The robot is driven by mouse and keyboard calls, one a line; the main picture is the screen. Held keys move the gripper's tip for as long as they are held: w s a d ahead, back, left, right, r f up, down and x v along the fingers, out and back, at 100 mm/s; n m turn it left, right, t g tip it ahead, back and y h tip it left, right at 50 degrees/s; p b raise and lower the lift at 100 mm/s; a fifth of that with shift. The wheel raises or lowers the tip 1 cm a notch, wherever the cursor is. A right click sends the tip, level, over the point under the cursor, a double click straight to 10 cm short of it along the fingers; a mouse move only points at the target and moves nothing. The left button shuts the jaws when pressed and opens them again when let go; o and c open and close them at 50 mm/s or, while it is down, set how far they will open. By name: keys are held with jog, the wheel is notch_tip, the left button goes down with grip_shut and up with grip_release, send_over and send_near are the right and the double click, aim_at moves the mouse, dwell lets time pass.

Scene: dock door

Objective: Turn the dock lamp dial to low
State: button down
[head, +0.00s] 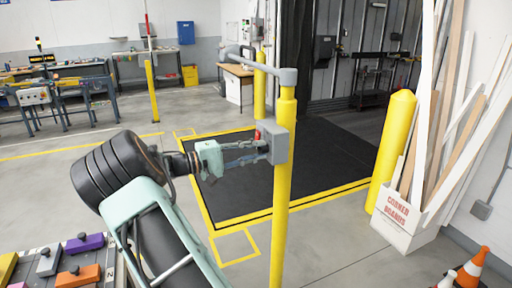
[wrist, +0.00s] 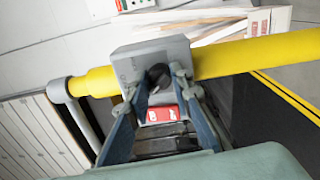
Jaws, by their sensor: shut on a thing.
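The dock lamp control is a grey box (head: 279,143) fixed to a yellow post (head: 281,215) right of centre in the head view. In the wrist view the grey box (wrist: 133,62) lies ahead, with a dark dial (wrist: 158,73) on its face. My gripper (head: 262,152) reaches the face of the box from the left. In the wrist view its fingertips (wrist: 160,82) stand on either side of the dial, shut on it. A red part with pale marks (wrist: 160,114) shows between the fingers. The dial's pointer and setting marks cannot be made out.
A second yellow post (head: 392,150) and a bin of corner boards (head: 400,222) stand to the right, with an orange cone (head: 472,266) nearer. A black dock mat (head: 235,190) lies behind the post. A tray of coloured blocks (head: 84,274) is at lower left.

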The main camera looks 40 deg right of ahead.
jog(key=shift+n+p, duration=0.75)
jog(key=shift+n, duration=0.85)
jog(key=c, duration=1.7)
grip_release()
jog(key=v, duration=1.2)
